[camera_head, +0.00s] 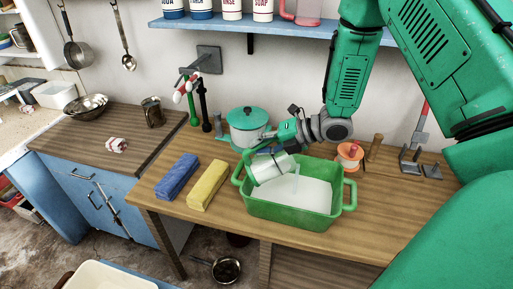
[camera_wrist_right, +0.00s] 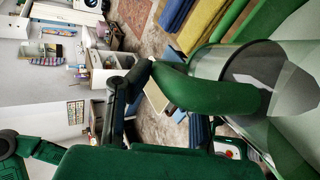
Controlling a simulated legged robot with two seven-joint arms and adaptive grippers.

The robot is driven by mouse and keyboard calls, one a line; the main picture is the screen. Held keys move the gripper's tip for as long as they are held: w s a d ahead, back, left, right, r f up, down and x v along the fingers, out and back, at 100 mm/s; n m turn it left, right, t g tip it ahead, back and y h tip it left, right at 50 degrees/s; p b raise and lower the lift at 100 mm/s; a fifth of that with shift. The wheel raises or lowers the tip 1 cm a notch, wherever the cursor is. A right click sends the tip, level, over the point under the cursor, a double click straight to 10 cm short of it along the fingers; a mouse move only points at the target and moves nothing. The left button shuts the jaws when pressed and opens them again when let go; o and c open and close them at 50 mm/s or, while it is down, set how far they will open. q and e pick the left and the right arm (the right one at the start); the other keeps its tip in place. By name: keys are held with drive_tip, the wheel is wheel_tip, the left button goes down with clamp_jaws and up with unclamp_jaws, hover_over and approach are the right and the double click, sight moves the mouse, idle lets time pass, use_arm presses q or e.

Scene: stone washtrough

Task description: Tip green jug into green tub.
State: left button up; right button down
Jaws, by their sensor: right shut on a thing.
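The green tub (camera_head: 290,213) stands on the wooden counter with pale whitish contents inside. The jug (camera_head: 270,170) is tipped nearly onto its side over the left part of the tub. Its body looks pale and see-through. A thin bluish streak shows by its right end, perhaps falling liquid. My right gripper (camera_head: 282,138) is above the jug, shut on its handle. The wrist view shows the thick green handle (camera_wrist_right: 205,92) and clear body (camera_wrist_right: 232,65) close up; the fingertips are partly hidden. My left gripper is not in view.
An orange spool-like item (camera_head: 349,154) is behind right. A blue shelf (camera_head: 270,27) runs above. The counter's front edge is clear.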

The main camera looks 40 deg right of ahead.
drive_tip(key=shift+s+d+f+t+y+b, duration=0.15)
drive_tip(key=shift+s+d+t+y+b, duration=0.1)
drive_tip(key=shift+d+t+y+b, duration=0.2)
idle(0.3)
drive_tip(key=shift+d, duration=0.15)
idle(0.7)
drive_tip(key=shift+s+d+m+t+y+b, duration=0.25)
drive_tip(key=shift+d+m+y+b, duration=0.15)
drive_tip(key=shift+d+y, duration=0.05)
drive_tip(key=shift+s+d+y+b, duration=0.15)
drive_tip(key=shift+d+y+b, duration=0.15)
drive_tip(key=shift+d, duration=0.1)
drive_tip(key=shift+r, duration=0.25)
